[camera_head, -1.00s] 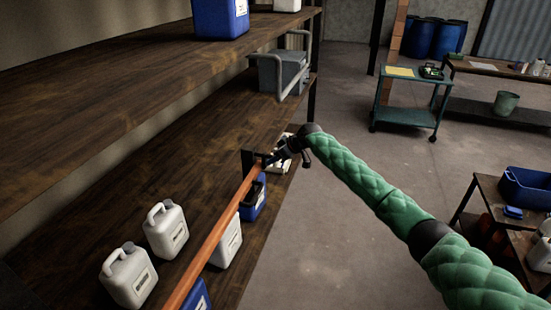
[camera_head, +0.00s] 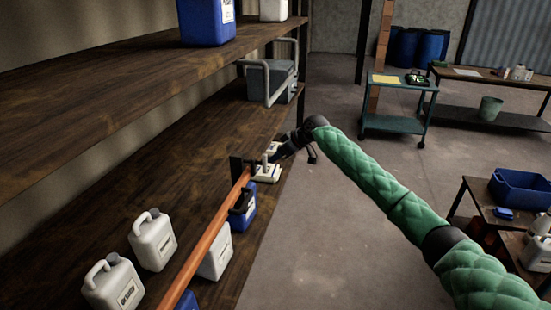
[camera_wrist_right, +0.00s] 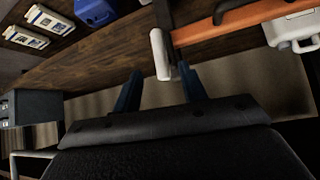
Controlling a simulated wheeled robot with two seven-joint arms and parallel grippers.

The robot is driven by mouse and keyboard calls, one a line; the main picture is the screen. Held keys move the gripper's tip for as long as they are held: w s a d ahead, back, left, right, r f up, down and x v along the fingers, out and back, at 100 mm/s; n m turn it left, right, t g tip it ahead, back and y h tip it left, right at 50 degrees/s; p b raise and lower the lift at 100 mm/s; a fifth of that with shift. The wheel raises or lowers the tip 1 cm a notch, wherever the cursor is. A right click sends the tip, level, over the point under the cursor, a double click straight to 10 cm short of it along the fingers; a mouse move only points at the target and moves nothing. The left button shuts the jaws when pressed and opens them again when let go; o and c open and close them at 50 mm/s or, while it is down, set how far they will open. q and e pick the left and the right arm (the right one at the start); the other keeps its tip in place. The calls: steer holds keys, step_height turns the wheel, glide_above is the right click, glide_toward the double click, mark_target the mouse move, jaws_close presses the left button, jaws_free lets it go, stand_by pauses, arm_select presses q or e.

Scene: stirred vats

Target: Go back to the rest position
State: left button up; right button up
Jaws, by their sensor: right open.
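My right gripper (camera_head: 277,156) is at the end of the green-sleeved arm, by the outer edge of the lower wooden shelf. In the right wrist view its two blue fingers (camera_wrist_right: 160,78) are spread apart. The end of a pale bar (camera_wrist_right: 158,48) shows between or just beyond the fingertips; I cannot tell whether they touch. An orange rail (camera_head: 208,238) runs along the shelf front and ends at a dark bracket near the gripper. My left gripper is not in view.
White jugs (camera_head: 153,240) and a blue container (camera_head: 243,210) stand on the lower shelf (camera_head: 150,165). A grey bin (camera_head: 268,82) stands farther back. A teal cart (camera_head: 393,124) and a table with a blue tub (camera_head: 520,190) are to the right. The floor between is clear.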

stand_by(0.3)
steer(key=w+d+r+m+t+h, duration=0.4)
steer(key=w+d+r+t, duration=0.2)
steer(key=r, duration=0.1)
steer(key=s+d+f+m+h, duration=0.15)
steer(key=s+f, duration=0.35)
steer(key=f, duration=0.8)
steer(key=s+d+f+m+h, duration=0.1)
steer(key=s+d+f+m, duration=0.3)
steer(key=f, duration=0.8)
steer(key=s+d+f+n+g+h, duration=0.1)
steer(key=s+d+f+g, duration=0.1)
steer(key=s+f, duration=1.8)
steer(key=s+f+g, duration=0.2)
steer(key=s+f, duration=0.7)
steer(key=s, duration=0.6)
steer(key=s+f+m+g, duration=0.1)
steer(key=s+f+g, duration=0.1)
steer(key=s+f, duration=0.8)
steer(key=s+f+g, duration=0.2)
steer(key=s+f, duration=0.7)
steer(key=s, duration=1.2)
steer(key=shift+s+a+f+g, duration=0.15)
steer(key=shift+a+f+g, duration=0.1)
steer(key=shift+g, duration=0.15)
